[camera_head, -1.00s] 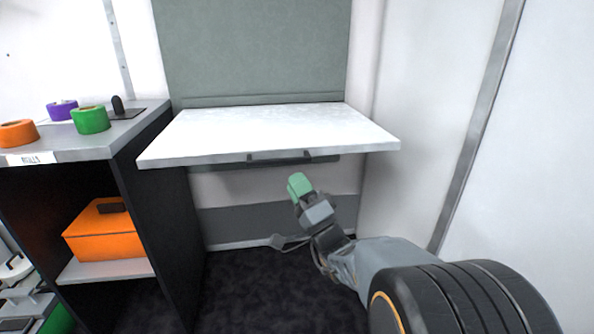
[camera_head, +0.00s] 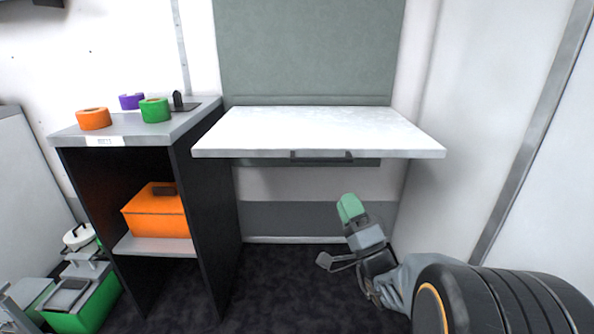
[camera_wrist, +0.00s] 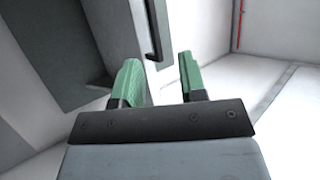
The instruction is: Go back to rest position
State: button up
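My gripper (camera_head: 350,208) has green fingertips and is in front of and below the white fold-down table (camera_head: 320,130) in the head view. In the wrist view my gripper (camera_wrist: 158,82) shows its two green fingers apart with nothing between them. The dark handle (camera_head: 320,155) on the table's front edge is apart from the fingers. My arm reaches in from the lower right of the head view.
A dark shelf unit (camera_head: 205,200) stands left of the table. Tape rolls in orange (camera_head: 94,118), green (camera_head: 154,110) and purple (camera_head: 131,101) sit on top. An orange box (camera_head: 155,215) is inside. A green case (camera_head: 85,305) is at lower left. The dark floor ahead is clear.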

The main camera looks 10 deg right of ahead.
jog(key=s+a+r+n+g+y+p, duration=0.45)
jog(key=a+r+g+p, duration=0.25)
jog(key=a+g+p, duration=0.3)
jog(key=s+a+r+n+g+y+p, duration=0.35)
jog(key=a+r+n+g+p, duration=0.2)
jog(key=a+g+p, duration=0.4)
jog(key=s+d+r+h+p, duration=0.2)
jog(key=d+r+h+p, duration=0.4)
jog(key=p, duration=0.5)
jog(key=s+d+r+n+g+h+p, duration=0.1)
jog(key=s+d+r+h+p, duration=0.1)
jog(key=d+r+h+p, duration=0.5)
notch_tip(320, 180, up, 3)
jog(key=h+p, duration=0.1)
jog(key=p, duration=0.4)
jog(key=shift+s+h, duration=0.15)
jog(key=shift+h, duration=0.15)
